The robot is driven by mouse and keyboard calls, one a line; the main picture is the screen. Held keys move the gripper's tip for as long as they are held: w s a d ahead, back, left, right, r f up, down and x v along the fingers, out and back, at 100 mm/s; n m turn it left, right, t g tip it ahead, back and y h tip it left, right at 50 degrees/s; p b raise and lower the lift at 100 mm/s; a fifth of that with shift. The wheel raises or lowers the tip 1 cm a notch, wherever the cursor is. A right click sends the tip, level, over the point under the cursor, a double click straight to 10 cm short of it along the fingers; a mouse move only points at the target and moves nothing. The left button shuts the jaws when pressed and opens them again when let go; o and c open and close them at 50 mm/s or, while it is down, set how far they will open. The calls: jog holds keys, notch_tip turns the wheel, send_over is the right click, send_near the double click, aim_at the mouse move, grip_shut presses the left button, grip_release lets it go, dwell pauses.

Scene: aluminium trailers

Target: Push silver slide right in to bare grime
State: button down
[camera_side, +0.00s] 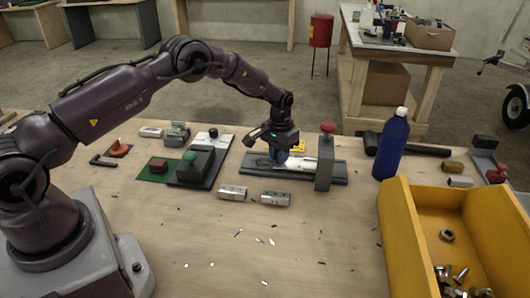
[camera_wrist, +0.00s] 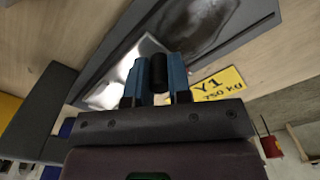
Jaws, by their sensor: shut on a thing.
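The silver slide (camera_wrist: 127,78) is a shiny plate on a long grey base (camera_wrist: 245,12). In the side view, the slide (camera_side: 303,163) lies between my gripper and a grey upright block (camera_side: 324,170) with a red knob on top. A dark grime smear (camera_wrist: 200,30) shows bare on the grey plate beside the slide in the wrist view. My gripper (camera_wrist: 159,72) has its blue fingers shut on a black round knob (camera_wrist: 159,66) by the slide's edge. My gripper also shows in the side view (camera_side: 281,157), low over the base. The fingers hide part of the slide.
A yellow tag (camera_wrist: 220,84) marked 750 KG lies beside the base. Two metal blocks (camera_side: 233,193) (camera_side: 276,198) lie in front. A blue bottle (camera_side: 391,146) and a yellow bin (camera_side: 397,222) stand to the right. The front table is mostly clear, with small scraps.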

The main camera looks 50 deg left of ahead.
jog(key=shift+w, duration=0.1)
jog(key=c, duration=1.1)
grip_release()
jog(key=shift+o, duration=0.2)
notch_tip(320, 180, up, 13)
